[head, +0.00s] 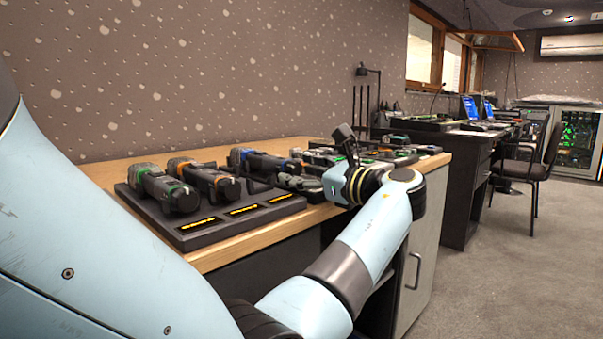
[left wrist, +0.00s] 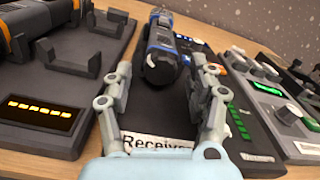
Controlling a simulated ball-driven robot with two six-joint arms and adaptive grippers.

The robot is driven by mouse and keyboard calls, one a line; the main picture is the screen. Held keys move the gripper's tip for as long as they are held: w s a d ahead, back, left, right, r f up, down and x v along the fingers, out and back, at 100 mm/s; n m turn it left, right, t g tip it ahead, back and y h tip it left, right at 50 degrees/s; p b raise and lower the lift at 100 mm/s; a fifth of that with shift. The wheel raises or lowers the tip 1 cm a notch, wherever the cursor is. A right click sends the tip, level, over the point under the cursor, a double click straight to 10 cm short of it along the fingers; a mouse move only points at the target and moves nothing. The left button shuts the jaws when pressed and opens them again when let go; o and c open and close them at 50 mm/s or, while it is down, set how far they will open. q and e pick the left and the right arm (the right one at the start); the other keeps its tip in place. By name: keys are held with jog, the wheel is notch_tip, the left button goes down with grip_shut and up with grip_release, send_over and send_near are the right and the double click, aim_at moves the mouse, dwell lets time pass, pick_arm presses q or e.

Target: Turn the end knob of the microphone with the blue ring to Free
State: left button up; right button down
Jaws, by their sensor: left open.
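The microphone with the blue ring (left wrist: 160,55) lies in its dark dock in the left wrist view, its end facing my gripper. It also shows in the head view (head: 262,162), lying behind the gripper side of the dock. My left gripper (left wrist: 165,95) is open, with one finger on each side of the microphone's near end and nothing between the tips that I can see held. The knob's setting is too small to read. My right gripper is not in view.
A green-ringed microphone (head: 165,187) and an orange-ringed microphone (head: 205,180) lie in a dark dock (head: 180,235) to the left. A receiver panel (left wrist: 240,120) with green lights and another knobbed unit (left wrist: 285,115) stand at the right. A chair (head: 535,155) stands farther off.

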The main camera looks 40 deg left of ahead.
pick_arm(q)
jog(key=d, duration=0.7)
jog(key=shift+s+d, duration=0.2)
jog(key=shift+s, duration=0.1)
